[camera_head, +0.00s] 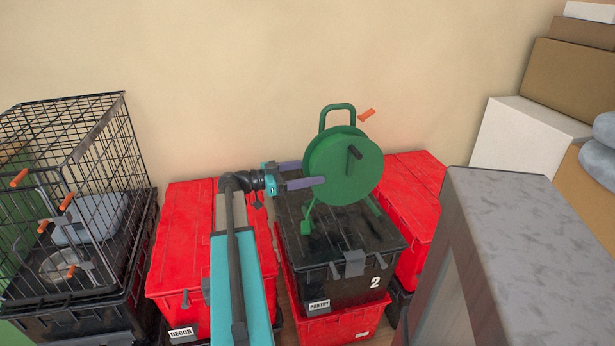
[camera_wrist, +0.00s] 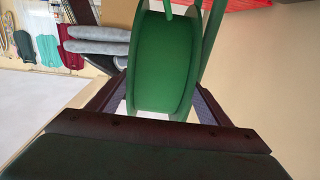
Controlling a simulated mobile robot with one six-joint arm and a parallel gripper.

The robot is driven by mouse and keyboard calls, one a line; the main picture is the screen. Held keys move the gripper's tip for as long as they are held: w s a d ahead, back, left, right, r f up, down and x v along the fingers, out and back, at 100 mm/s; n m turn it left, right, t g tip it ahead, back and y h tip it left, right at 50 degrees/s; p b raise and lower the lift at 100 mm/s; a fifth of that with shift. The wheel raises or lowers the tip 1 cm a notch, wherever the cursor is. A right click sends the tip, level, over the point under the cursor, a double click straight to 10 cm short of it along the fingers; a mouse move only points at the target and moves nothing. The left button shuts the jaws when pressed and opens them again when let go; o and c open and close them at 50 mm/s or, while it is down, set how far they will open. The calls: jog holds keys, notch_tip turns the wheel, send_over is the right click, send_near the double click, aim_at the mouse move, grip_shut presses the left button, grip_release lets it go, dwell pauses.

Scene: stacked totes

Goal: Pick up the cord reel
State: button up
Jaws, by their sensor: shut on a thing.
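The green cord reel (camera_head: 345,165) has a round drum, a top handle, a dark crank and a stand with feet. It is above the black tote marked 2 (camera_head: 340,252). Its feet show against the lid, and I cannot tell whether they touch it. My gripper (camera_head: 308,174) comes in from the left and is shut on the reel, its purple fingers at the drum. In the wrist view the reel's drum (camera_wrist: 163,62) sits between my two fingers. The far side of the reel is hidden.
Red totes stand left (camera_head: 180,240) and right (camera_head: 415,185). A wire crate (camera_head: 95,170) is at far left. A grey block-like surface (camera_head: 520,235) stands at front right, with boxes (camera_head: 575,80) behind it. The wall is behind.

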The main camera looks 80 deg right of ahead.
jog(key=s+a+r+p, duration=0.2)
jog(key=s+a+p, duration=0.2)
jog(key=s+a, duration=0.5)
jog(key=a, duration=0.2)
jog(key=shift+a, duration=0.35)
dwell(0.5)
jog(key=shift+s+a+p, duration=0.2)
jog(key=shift+p, duration=0.25)
dwell(0.7)
